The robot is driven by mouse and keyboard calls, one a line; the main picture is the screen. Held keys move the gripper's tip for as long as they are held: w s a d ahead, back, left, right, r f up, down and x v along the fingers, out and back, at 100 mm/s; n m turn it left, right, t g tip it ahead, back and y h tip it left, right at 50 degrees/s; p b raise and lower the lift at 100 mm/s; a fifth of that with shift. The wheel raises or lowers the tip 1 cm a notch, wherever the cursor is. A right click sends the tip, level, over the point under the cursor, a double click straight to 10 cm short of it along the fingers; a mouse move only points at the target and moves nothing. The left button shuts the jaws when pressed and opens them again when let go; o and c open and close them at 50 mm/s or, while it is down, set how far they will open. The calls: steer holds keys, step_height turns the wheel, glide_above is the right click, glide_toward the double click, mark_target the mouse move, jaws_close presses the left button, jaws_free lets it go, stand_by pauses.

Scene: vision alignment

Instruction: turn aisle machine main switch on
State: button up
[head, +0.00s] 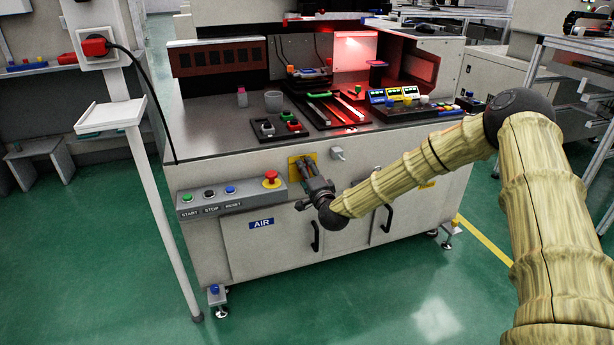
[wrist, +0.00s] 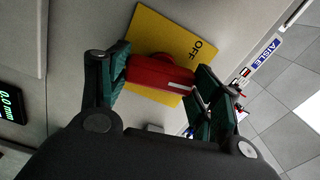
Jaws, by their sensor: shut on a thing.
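The main switch is a red knob (wrist: 150,72) with a white mark, on a yellow plate (wrist: 185,32) that reads OFF. In the head view the plate (head: 293,172) is on the machine's front face, and my gripper mostly hides the knob there. My gripper (head: 305,166) reaches the plate from the front. In the wrist view my gripper (wrist: 160,82) has one green-padded finger on each side of the knob and is shut on it. The wrist view is tilted, and the rest of the plate's lettering is hidden.
Left of the switch is a button box (head: 232,194) with a red emergency stop (head: 271,177). A grey connector (head: 338,154) sits just right of the plate. Cabinet handles (head: 315,236) are below. A white stand (head: 150,170) is at the left.

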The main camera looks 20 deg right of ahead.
steer(key=shift+d+m+b, duration=0.15)
steer(key=shift+m+b, duration=0.15)
steer(key=shift+m, duration=0.8)
steer(key=o, duration=1)
steer(key=s, duration=1.2)
steer(key=shift+d, duration=0.15)
